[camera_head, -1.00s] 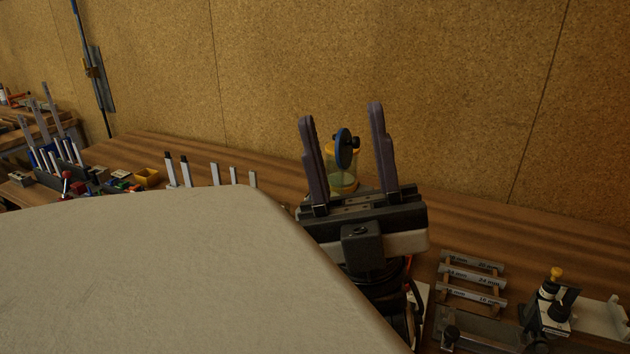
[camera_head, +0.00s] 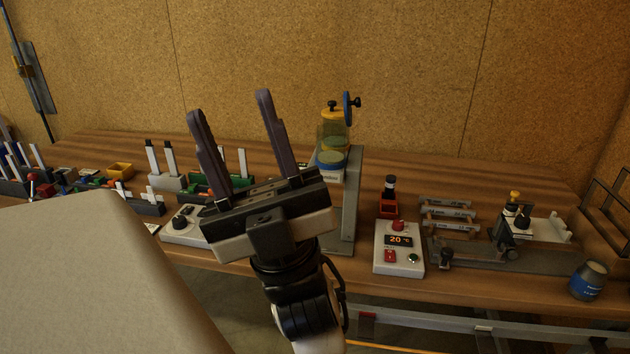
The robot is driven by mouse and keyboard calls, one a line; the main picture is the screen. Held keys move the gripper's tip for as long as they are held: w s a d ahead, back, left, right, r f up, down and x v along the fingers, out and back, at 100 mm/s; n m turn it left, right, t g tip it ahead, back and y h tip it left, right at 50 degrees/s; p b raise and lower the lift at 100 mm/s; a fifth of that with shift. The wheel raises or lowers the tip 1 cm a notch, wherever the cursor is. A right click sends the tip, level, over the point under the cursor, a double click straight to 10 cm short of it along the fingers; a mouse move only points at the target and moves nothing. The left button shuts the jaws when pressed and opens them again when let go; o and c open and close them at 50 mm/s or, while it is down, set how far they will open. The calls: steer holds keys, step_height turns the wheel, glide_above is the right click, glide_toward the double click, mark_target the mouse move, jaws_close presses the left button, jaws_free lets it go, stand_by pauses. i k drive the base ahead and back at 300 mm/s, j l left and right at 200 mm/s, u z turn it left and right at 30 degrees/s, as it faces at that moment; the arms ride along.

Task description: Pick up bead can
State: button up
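My gripper (camera_head: 229,103) is open and empty, with its two dark fingers wide apart and pointing up. It is raised in front of the bench, left of the picture's middle. A small can (camera_head: 588,280) with a blue label and a greyish top stands upright near the front edge of the bench at the far right. Its label is too small to read. The gripper is well apart from it. A blue-and-yellow round container (camera_head: 331,161) stands on the grey frame behind the gripper, partly hidden. I cannot tell for sure which one is the bead can.
A white control box (camera_head: 399,262) showing 20 stands on the bench (camera_head: 540,289). A rack of grey bars (camera_head: 447,214) and a clamp fixture (camera_head: 518,222) are right of it. A grey tilted frame (camera_head: 349,215) stands behind my gripper. A cork wall closes the back.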

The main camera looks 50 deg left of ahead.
mark_target(588, 281)
steer(key=k+u, duration=0.1)
steer(key=u, duration=1.05)
steer(key=i+l+u, duration=0.45)
steer(key=u, duration=0.15)
